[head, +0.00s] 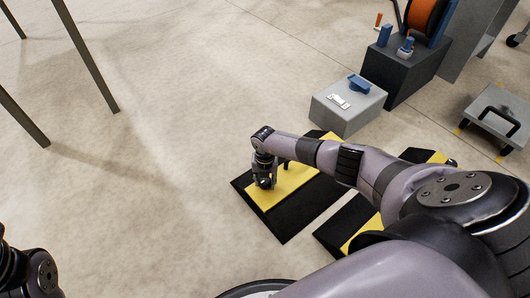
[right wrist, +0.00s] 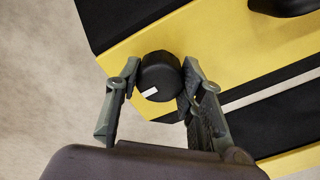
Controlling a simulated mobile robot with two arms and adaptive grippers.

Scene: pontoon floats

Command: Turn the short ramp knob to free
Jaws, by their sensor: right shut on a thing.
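The knob (right wrist: 158,68) is a round black cap with a white mark on its near edge, at the edge of a ramp's yellow band in the right wrist view. My right gripper (right wrist: 161,80) is shut on it, one finger on each side. There the gripper mostly hides the knob. The white mark points toward the lower left in the wrist view; I see no labels for its positions. My left gripper is not seen.
A second black and yellow ramp (head: 338,232) lies to the right, partly behind my arm. A grey box (head: 345,119) with a blue handle (head: 359,83) stands behind the ramps. A dark cabinet (head: 408,75) with an orange reel is farther back. The floor at left is clear up to some dark posts.

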